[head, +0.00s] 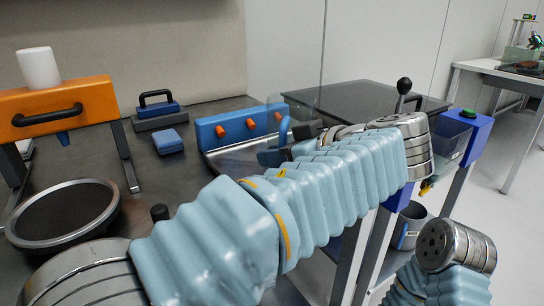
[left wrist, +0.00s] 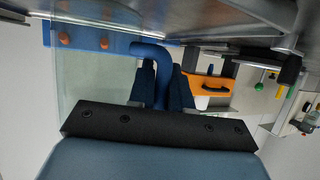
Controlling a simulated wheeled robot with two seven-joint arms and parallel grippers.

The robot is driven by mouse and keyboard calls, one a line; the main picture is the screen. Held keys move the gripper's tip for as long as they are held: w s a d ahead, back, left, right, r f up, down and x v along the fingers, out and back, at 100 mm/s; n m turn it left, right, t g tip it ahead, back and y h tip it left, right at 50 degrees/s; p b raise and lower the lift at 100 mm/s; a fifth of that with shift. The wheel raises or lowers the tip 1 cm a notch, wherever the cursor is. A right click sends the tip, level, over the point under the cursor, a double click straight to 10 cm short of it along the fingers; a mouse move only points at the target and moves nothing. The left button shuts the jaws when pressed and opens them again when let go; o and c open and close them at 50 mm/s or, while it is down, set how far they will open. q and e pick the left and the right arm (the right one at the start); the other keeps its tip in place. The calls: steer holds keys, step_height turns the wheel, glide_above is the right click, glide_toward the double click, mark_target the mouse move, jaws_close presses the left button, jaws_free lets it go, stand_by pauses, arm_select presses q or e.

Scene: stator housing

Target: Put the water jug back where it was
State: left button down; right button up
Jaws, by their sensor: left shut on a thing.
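The water jug is a clear, see-through vessel (head: 296,104) with a blue handle (head: 284,131). In the head view it is faint, in front of the right part of a blue panel with orange knobs (head: 240,126). My left gripper (head: 272,156) is shut on the handle. In the left wrist view its two dark fingers (left wrist: 161,88) sit on either side of the curved blue handle (left wrist: 152,50), and the clear jug wall (left wrist: 95,85) shows to the left. The jug's base is hard to make out, so I cannot tell whether it touches the table. My right gripper is not in view.
An orange stand (head: 90,98) with a white cup (head: 38,68) and a round dark plate (head: 62,214) are at the left. A dark raised slab (head: 360,97) is at the back right. A grey bucket (head: 410,226) is below.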

arm_select(q)
steer(key=shift+f, duration=0.25)
steer(key=c, duration=1.1)
jaws_free()
steer(key=shift+o, duration=0.2)
steer(key=shift+r, duration=0.1)
steer(key=shift+w+r, duration=0.1)
steer(key=shift+r, duration=0.2)
steer(key=p+v, duration=0.1)
steer(key=v, duration=1.1)
steer(key=shift+f, duration=0.15)
